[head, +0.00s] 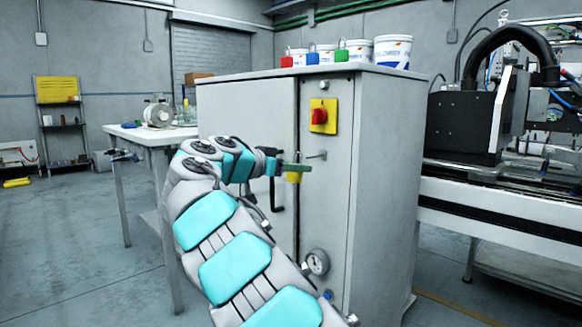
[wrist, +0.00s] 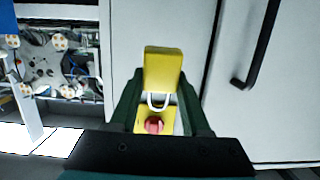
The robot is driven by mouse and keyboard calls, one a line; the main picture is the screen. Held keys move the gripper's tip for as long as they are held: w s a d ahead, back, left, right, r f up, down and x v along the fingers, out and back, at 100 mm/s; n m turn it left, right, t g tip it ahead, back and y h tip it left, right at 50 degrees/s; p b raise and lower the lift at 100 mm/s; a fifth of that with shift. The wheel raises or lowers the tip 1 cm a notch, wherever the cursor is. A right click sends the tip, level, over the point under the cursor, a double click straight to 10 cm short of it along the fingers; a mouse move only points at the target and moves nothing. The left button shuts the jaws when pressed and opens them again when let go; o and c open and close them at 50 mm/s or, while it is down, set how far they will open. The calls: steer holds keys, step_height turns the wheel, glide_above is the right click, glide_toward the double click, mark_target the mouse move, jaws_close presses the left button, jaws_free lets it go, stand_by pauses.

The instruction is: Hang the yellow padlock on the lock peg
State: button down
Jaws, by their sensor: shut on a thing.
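The yellow padlock (head: 293,177) is held by my gripper (head: 296,167) in front of the grey cabinet's face. In the wrist view the padlock's yellow body (wrist: 163,68) sits between the green fingertips of my gripper (wrist: 162,85), with its pale shackle (wrist: 151,104) toward the palm side of the picture. A short grey peg (head: 317,155), which looks like the lock peg, sticks out of the cabinet just right of and slightly above my fingertips in the head view. The padlock is apart from it. I cannot make out the peg in the wrist view.
The grey cabinet (head: 385,190) carries a red knob on a yellow plate (head: 323,116) above the peg. A black door handle (head: 278,190) is close to my gripper. Red (head: 286,62), blue (head: 312,59) and green (head: 340,56) padlocks stand on top, beside white tubs (head: 392,52).

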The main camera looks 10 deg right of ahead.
steer(key=shift+x, duration=2.45)
steer(key=shift+f, duration=0.15)
steer(key=shift+c, duration=1.4)
jaws_free()
steer(key=shift+a, duration=0.1)
